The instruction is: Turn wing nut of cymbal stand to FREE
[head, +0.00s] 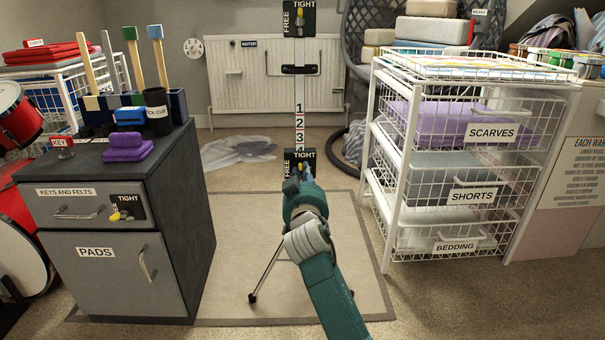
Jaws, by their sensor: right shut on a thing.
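The cymbal stand (299,85) stands upright in the middle, with a numbered white tube and a tripod leg showing on the mat. A black FREE/TIGHT plate (313,158) sits partway up it. A yellow wing nut (291,187) shows in front of this plate, mostly hidden by my gripper. My right gripper (302,173) is at the plate, shut on the wing nut; the fingertips are small and partly hidden by my wrist. Which word the nut points at is unclear. A second FREE/TIGHT plate (299,17) is at the top of the stand. My left gripper is not in view.
A grey cabinet (100,279) with its own yellow FREE/TIGHT knob (122,214) stands left. A white wire basket rack (389,217) stands close on the right. A radiator (233,97) is behind. The mat (231,237) between them is mostly clear.

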